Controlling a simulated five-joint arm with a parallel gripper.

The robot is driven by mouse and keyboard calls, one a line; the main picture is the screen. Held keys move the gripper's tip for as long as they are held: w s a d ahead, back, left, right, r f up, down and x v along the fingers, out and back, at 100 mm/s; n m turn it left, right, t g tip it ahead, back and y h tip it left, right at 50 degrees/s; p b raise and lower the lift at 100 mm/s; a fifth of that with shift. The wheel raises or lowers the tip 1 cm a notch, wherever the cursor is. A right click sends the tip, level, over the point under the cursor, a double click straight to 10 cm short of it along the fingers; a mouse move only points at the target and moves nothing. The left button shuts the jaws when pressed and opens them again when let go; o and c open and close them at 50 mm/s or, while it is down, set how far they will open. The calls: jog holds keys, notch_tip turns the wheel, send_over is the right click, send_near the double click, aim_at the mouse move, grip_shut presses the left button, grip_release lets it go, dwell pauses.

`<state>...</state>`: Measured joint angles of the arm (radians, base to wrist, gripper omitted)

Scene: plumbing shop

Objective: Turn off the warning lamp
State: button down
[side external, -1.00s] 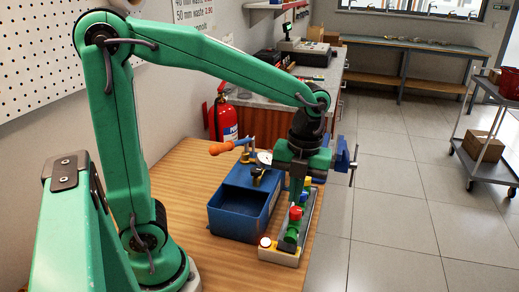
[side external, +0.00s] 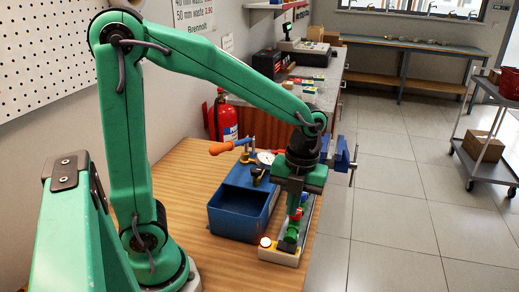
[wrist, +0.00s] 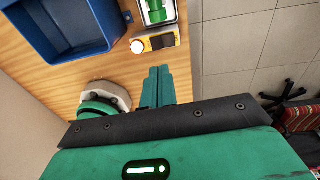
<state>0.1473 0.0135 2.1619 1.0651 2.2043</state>
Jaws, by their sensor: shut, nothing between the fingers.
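The warning lamp (side external: 265,241) glows white with a red rim at the near end of a pale base (side external: 283,258) on the bench. In the wrist view a pale round cap (wrist: 138,46), apparently the lamp, sits beside a yellow block (wrist: 160,40) with a dark face. A green valve body (side external: 290,238) stands on the base behind the lamp, with a red part (side external: 297,214) above it, partly hidden by my fingers. My gripper (side external: 292,212) points down over the base, shut and empty. Its closed fingers (wrist: 158,72) show below the yellow block in the wrist view.
A blue open box (side external: 237,218) stands left of the base, with an orange-handled tool (side external: 228,147) behind it. A blue vise (side external: 343,160) is behind my gripper. A red extinguisher (side external: 222,118) stands beyond the bench. Wooden bench top (side external: 180,190) is clear on the left.

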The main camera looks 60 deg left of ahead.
aim_at(283, 243)
jog(key=f, duration=0.6)
jog(key=s+a+f, duration=0.1)
jog(key=f, duration=0.3)
jog(key=shift+f, duration=0.25)
jog(key=shift+w+d, duration=0.1)
dwell(0.4)
jog(key=shift+w+d+r, duration=0.2)
jog(key=shift+w+d, duration=0.25)
jog(key=shift+r, duration=0.15)
dwell(0.3)
notch_tip(283, 243, up, 14)
jog(key=w+d, duration=0.1)
jog(key=shift+f, duration=0.2)
dwell(0.4)
jog(key=shift+w+d, duration=0.1)
